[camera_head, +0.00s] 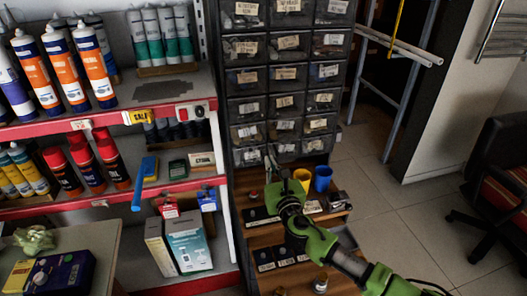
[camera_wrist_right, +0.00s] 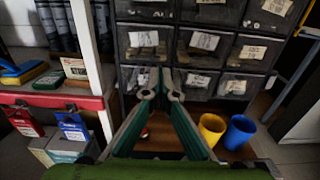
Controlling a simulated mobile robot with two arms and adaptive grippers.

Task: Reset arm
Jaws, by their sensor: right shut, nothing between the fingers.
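My right arm, green and grey, comes in from the lower right of the head view. Its right gripper (camera_head: 277,160) is in front of the lower drawers of a dark cabinet. In the wrist view the two fingers of the right gripper (camera_wrist_right: 159,84) meet at their tips in front of the drawers, with nothing between them. My left arm and left gripper do not show in either view.
The drawer cabinet (camera_head: 284,73) stands at the centre. Yellow (camera_head: 303,180) and blue (camera_head: 322,178) cups stand on the wooden steps below it. Red-edged shelves (camera_head: 107,121) hold tubes and cans at left. A black chair (camera_head: 503,160) stands at right; the tiled floor between is clear.

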